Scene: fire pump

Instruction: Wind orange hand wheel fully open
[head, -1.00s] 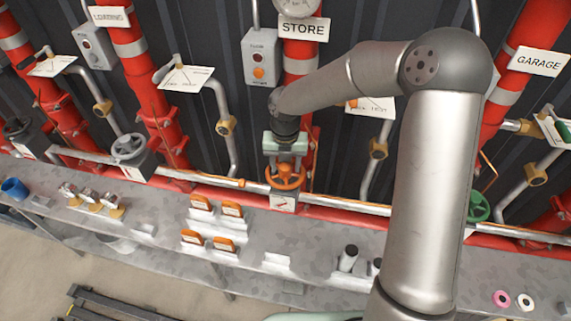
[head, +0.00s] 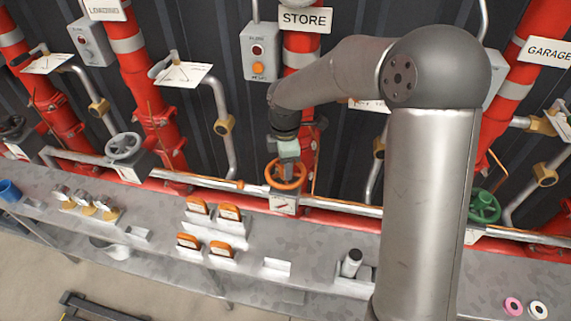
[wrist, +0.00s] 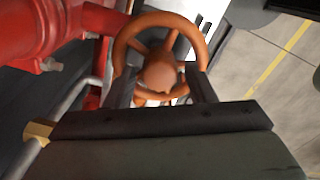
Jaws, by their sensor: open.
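The orange hand wheel (head: 287,174) sits on its valve on the pipe below the STORE sign. In the wrist view the wheel (wrist: 160,50) shows its rim, spokes and round hub. My gripper (head: 287,158) is right at the wheel from above. In the wrist view my gripper's two dark fingers (wrist: 158,85) are apart, one on each side of the hub, with the near part of the rim between or under them. I cannot tell whether the fingers touch the wheel. A small plate with a red pointer (head: 283,205) is below the wheel.
A grey hand wheel (head: 124,146) stands to the left and a green hand wheel (head: 484,206) to the right. A grey bench (head: 150,215) runs in front, with orange-topped items (head: 229,212) on it. Red vertical pipes (head: 301,60) stand behind.

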